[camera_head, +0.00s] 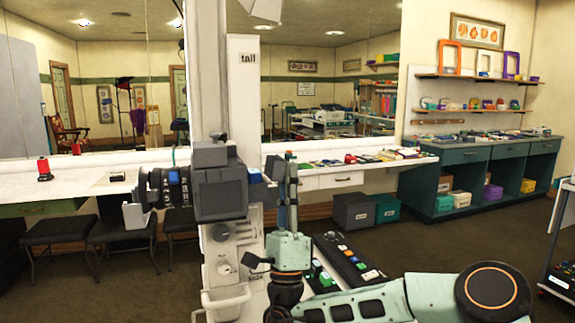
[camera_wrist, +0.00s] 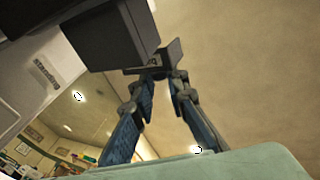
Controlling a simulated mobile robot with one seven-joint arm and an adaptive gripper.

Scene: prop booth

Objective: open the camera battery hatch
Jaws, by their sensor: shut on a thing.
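The camera (camera_head: 220,185) is a dark grey boxy body mounted at the white column, with its lens (camera_head: 172,188) toward the left. My gripper (camera_head: 282,168) reaches up from below at the camera's right side. In the wrist view the blue-padded fingers of my gripper (camera_wrist: 160,78) converge on a thin dark plate at the edge of the grey camera body (camera_wrist: 110,35). The plate appears to be the battery hatch (camera_wrist: 174,52); it stands out from the body at an angle. The fingertips hide part of it, and its hinge is not clear.
The white column (camera_head: 245,90) stands directly behind the camera. A counter (camera_head: 340,178) with small items runs behind on the right. A low board with coloured buttons (camera_head: 345,262) lies below, right of my gripper. Stools (camera_head: 125,228) stand at left.

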